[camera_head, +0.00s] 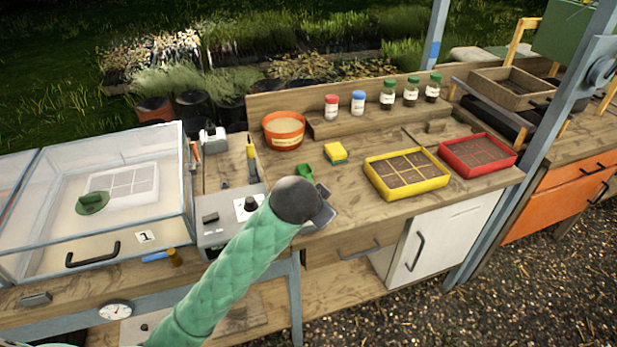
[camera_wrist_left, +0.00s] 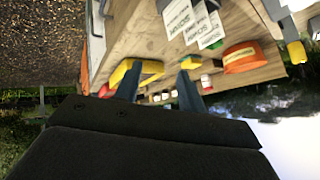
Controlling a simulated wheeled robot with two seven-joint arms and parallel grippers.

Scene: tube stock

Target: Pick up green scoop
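A small green object that looks like the scoop (camera_head: 306,173) lies on the bench, left of the yellow sponge (camera_head: 335,153). My arm's dark round joint stands just below it in the head view and may hide part of it. My left gripper (camera_head: 322,214) is mostly hidden behind that joint, near the bench's front edge. In the left wrist view my left gripper (camera_wrist_left: 160,88) has its two fingers spread with nothing held between them. My right gripper is in neither view.
A yellow seed tray (camera_head: 407,196) and a red seed tray (camera_head: 478,174) stand to the right. An orange pot (camera_head: 284,142) and several jars stand at the back. A glass propagator (camera_head: 95,245) is at left. Bare wood lies between sponge and yellow tray.

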